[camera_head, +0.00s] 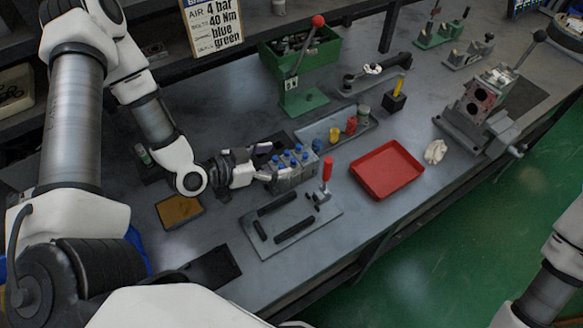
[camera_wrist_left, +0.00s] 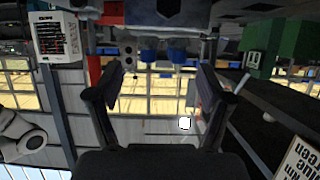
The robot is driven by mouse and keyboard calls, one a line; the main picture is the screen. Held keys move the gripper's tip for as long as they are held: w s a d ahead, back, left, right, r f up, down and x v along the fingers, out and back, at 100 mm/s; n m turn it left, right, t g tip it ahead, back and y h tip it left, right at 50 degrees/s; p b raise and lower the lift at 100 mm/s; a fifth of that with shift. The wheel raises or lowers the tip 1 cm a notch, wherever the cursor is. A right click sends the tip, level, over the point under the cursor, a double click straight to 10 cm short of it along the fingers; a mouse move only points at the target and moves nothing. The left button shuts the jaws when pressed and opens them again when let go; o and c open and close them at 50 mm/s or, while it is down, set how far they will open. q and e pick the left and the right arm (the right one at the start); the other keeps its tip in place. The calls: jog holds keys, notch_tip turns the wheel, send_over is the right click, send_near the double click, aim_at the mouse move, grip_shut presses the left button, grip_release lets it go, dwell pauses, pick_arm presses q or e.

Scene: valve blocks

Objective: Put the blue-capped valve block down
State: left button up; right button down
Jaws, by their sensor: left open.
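The grey valve block (camera_head: 294,175) with several blue caps on top stands upright in the head view, behind the grey fixture plate (camera_head: 277,240) with the red-handled clamp (camera_head: 326,174). It looks to be resting on the bench, though its base is partly hidden. My left gripper (camera_head: 258,171) is at the block's left side, level with its upper part. I cannot tell whether they touch. In the left wrist view the gripper (camera_wrist_left: 161,76) is open with its fingers wide apart, and no block clearly shows between them. My right gripper is out of view.
A red tray (camera_head: 387,170) lies right of the block. A grey tray (camera_head: 318,131) with coloured parts is behind it. A green lever press (camera_head: 304,98) stands farther back, and a brown pad (camera_head: 179,211) lies at the left. Bare bench shows between the red tray and the front edge.

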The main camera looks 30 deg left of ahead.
aim_at(289, 156)
pick_arm(q)
jog(key=x, duration=0.5)
jog(key=shift+w+p, duration=0.3)
jog(key=shift+s+a, duration=0.1)
jog(key=shift+c, duration=0.3)
jog(key=c, duration=0.6)
jog(key=shift+r, duration=0.1)
grip_shut()
